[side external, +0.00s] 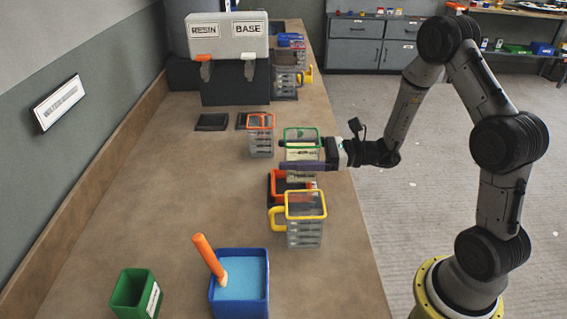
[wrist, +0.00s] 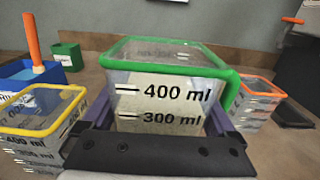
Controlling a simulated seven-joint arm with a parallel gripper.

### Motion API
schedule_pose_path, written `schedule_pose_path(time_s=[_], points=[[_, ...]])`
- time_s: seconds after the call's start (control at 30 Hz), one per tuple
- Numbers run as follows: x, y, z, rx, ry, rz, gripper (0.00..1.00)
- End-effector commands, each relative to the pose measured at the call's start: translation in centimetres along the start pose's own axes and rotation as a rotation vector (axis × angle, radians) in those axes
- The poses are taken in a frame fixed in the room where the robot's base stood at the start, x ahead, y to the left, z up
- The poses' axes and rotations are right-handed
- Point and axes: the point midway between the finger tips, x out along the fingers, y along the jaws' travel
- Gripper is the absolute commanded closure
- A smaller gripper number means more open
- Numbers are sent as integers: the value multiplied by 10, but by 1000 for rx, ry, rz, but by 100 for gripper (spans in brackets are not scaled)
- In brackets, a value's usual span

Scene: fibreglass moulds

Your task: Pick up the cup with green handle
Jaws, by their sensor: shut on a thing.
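The cup with green handle (wrist: 165,88) is a clear measuring cup with a green rim and black 400 ml and 300 ml marks. It fills the middle of the wrist view, between the two fingers of my gripper (wrist: 160,125). In the side external view the cup (side external: 301,134) stands upright at the table's right part, partly hidden by my gripper (side external: 302,160). My gripper is shut on the cup's body. The cup's base is hidden, so I cannot tell whether it touches the table.
An orange-rimmed cup (side external: 261,144) stands close behind, to the left. A blue container (side external: 240,296) and a green box (side external: 133,297) are at the front. The table's left middle is clear.

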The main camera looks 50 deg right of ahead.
Motion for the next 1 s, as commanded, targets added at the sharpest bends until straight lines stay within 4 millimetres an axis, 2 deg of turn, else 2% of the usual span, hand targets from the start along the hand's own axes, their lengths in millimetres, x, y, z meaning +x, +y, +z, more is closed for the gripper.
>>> schedule_pose_path(time_s=[0.03,0.13,0.4,0.6,0.7,0.8,0.87,1.0], points=[[-7,5,13,-7,-4,-4,98],[-19,15,32,-9,-4,-4,98],[-62,52,55,-5,-2,-6,98],[-78,67,65,-3,-3,-3,98],[-83,68,66,-5,1,-17,98],[-84,56,66,-11,4,-66,98],[-79,50,66,-13,3,-90,98],[-54,43,63,-12,1,-110,98]])
